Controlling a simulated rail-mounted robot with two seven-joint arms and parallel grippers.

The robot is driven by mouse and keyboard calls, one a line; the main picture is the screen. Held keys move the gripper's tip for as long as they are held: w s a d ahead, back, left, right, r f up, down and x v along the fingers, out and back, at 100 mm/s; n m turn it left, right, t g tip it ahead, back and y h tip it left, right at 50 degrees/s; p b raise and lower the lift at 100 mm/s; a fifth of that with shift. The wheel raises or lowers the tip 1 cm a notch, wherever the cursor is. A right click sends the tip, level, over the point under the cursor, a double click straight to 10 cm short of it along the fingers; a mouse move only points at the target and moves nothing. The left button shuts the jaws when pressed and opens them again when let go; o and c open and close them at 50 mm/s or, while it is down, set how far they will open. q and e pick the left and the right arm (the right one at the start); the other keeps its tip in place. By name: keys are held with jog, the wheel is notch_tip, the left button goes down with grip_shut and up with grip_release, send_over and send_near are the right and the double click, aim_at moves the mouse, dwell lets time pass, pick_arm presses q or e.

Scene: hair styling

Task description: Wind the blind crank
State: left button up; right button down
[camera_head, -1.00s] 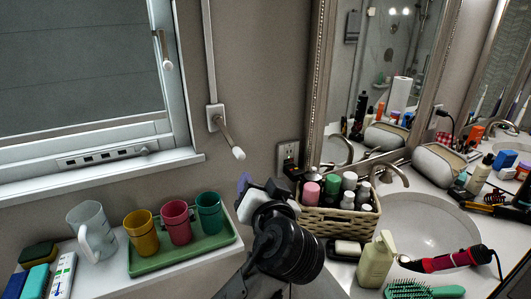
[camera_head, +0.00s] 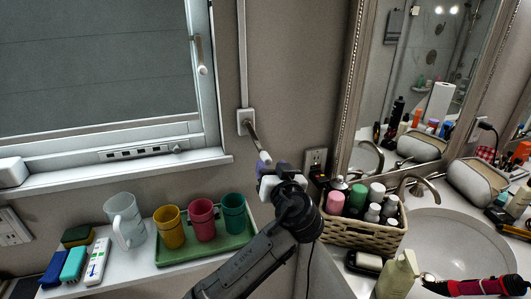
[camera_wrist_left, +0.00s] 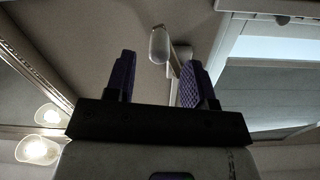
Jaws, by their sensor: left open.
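The blind crank (camera_head: 252,133) comes out of a white wall plate below a vertical rail, right of the window. Its white knob (camera_head: 264,157) sits at the lower end of the metal arm. My left gripper (camera_head: 270,170) is just below the knob in the head view. In the left wrist view, its two purple fingers (camera_wrist_left: 156,80) stand apart with nothing between them. The knob (camera_wrist_left: 159,44) shows there beyond the fingertips, near the gap between them. I cannot tell whether any finger touches it. My right gripper is not in view.
A green tray (camera_head: 180,257) with yellow, pink and green cups stands on the white ledge at left, beside a clear mug (camera_head: 125,220). A wicker basket (camera_head: 350,238) of bottles stands on the counter right of my left arm. The window blind (camera_head: 95,60) is at left.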

aim_at(268, 163)
pick_arm(q)
jog(key=shift+p+x, duration=0.65)
jog(key=shift+x, duration=2.05)
grip_shut()
